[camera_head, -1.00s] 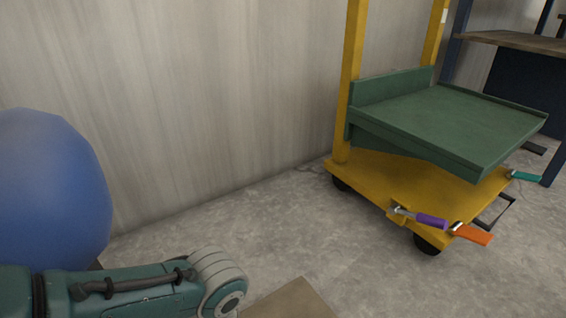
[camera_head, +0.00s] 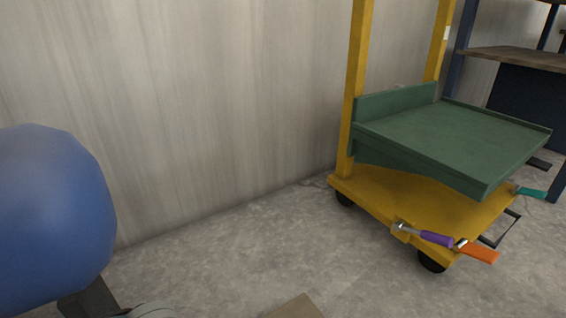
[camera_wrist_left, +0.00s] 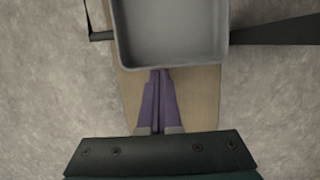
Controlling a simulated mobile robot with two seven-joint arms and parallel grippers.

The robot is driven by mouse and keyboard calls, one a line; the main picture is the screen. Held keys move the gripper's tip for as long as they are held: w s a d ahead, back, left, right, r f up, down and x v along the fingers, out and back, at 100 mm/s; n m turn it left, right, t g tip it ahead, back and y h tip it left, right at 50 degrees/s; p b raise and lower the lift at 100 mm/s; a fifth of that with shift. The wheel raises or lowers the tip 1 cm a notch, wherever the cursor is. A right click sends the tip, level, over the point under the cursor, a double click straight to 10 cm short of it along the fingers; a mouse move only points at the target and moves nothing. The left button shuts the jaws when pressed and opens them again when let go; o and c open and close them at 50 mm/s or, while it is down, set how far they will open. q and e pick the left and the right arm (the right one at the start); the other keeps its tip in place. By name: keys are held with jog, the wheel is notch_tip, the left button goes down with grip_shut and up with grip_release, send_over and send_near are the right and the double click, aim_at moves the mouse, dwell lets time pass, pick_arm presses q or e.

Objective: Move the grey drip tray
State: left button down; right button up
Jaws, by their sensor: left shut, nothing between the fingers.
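The grey drip tray (camera_wrist_left: 172,32) is at the top of the left wrist view, a shallow tray with raised walls and rounded corners. Its far end is cut off by the picture edge. It lies over a light wooden board (camera_wrist_left: 203,95). My left gripper (camera_wrist_left: 157,74) has its purple-faced fingers shut together with nothing between them. The fingertips are at the tray's near wall; I cannot tell whether they touch it. The head view does not show the tray or the left gripper. My right gripper is in neither view.
A yellow cart (camera_head: 420,190) with a tilted green shelf (camera_head: 450,140) stands at right. Purple (camera_head: 436,239), orange (camera_head: 482,252) and teal (camera_head: 532,192) handles stick out from it. A blue rounded object (camera_head: 50,215) is at left. Dark bars (camera_wrist_left: 275,31) flank the tray.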

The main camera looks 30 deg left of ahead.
pick_arm(q)
jog(key=s+a, duration=0.1)
jog(key=s, duration=0.1)
jog(key=s+a+p, duration=0.1)
jog(key=s, duration=0.2)
jog(key=s+a+p, duration=0.1)
jog(key=s, duration=0.1)
jog(key=shift+s+a+r, duration=0.1)
jog(key=shift+s+a, duration=0.05)
jog(key=shift+s, duration=0.25)
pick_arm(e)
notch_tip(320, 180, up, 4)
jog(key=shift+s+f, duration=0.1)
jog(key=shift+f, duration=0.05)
pick_arm(q)
jog(key=shift+w, duration=0.1)
